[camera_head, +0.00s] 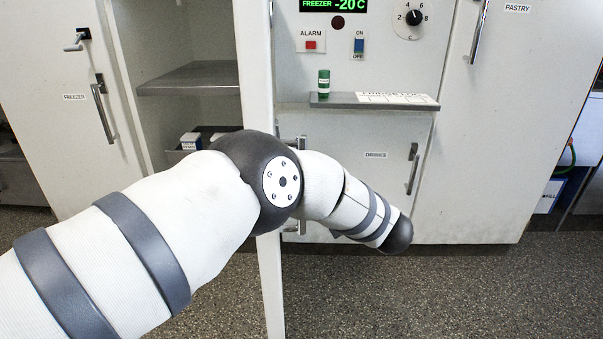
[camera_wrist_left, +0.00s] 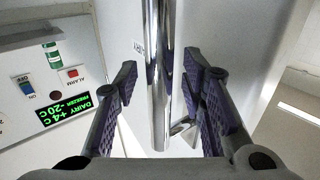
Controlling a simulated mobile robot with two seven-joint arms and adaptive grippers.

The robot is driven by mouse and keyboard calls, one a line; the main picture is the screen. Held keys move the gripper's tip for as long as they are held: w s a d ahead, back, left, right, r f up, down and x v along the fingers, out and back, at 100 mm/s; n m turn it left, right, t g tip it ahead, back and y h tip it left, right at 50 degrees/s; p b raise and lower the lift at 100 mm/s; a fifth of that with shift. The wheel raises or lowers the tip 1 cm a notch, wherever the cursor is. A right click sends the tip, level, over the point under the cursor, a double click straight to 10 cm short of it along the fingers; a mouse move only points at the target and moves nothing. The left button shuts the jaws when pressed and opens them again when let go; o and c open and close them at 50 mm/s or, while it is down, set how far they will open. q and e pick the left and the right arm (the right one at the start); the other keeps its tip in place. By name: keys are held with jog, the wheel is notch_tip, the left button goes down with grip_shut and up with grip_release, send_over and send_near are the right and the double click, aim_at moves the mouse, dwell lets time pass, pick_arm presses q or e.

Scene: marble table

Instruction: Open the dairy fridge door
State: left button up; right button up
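A white door (camera_head: 256,70) stands swung open and is seen nearly edge-on in the head view, with an open compartment to its left. I take it for the dairy fridge door; its label is not readable. Its chrome bar handle (camera_wrist_left: 157,75) runs between the fingers of my left gripper (camera_wrist_left: 165,88) in the left wrist view. The fingers are spread, with a gap on both sides of the bar. In the head view my left arm crosses the door edge, and the gripper is not visible. My right gripper is not in view.
The compartment has a grey shelf (camera_head: 190,78) and a small white-and-blue box (camera_head: 191,141). A freezer door (camera_head: 60,130) is at left, a pastry door (camera_head: 510,130) at right. A narrow ledge (camera_head: 345,102) carries a green-and-white container (camera_head: 323,84). The speckled floor in front is clear.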

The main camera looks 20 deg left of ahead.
pick_arm(q)
jog(key=v, duration=1.2)
